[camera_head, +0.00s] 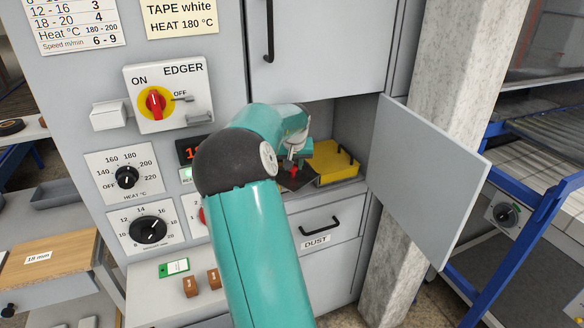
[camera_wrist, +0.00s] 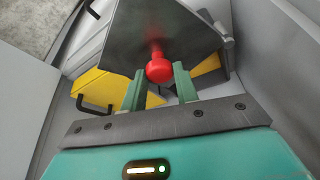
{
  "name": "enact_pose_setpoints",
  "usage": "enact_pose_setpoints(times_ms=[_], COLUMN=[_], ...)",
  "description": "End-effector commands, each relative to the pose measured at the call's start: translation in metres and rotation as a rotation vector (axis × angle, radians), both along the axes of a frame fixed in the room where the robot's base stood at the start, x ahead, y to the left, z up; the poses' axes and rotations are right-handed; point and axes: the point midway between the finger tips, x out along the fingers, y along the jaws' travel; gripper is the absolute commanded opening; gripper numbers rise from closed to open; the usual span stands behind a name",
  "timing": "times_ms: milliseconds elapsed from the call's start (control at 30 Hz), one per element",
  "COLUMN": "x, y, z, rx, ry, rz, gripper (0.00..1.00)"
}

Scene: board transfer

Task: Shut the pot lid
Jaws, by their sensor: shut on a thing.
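The pot lid is a dark grey plate (camera_wrist: 165,28) with a red knob (camera_wrist: 159,70). A grey hinge (camera_wrist: 224,36) shows at its right edge in the wrist view. My gripper (camera_wrist: 160,78) has its two green fingers shut on the red knob. In the head view the lid (camera_head: 298,180) shows as a dark patch inside the open compartment, left of a yellow part (camera_head: 335,162) with a black handle. My arm hides much of this spot. I cannot tell whether the lid's edge touches the pot below.
The compartment door (camera_head: 425,180) stands open at the right, beside a pale column (camera_head: 425,100). The compartment walls are close around my gripper. A drawer marked DUST (camera_head: 320,240) is below. Knobs and an EDGER switch (camera_head: 156,102) are on the left panel.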

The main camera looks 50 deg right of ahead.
Motion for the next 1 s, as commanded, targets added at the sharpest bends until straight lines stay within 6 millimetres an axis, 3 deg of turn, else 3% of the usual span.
enact_pose_setpoints(times_ms=[400,867,900,1000], x=[0.012,0.013,0.013,0.013], y=[-0.014,-0.015,-0.015,-0.015], z=[0.001,0.001,0.001,0.001], rx=[-0.003,-0.003,-0.003,-0.002], ry=[-0.003,-0.003,-0.003,-0.002], rz=[0.193,0.213,0.213,0.213], gripper=[0.0,0.0,0.32,0.51])
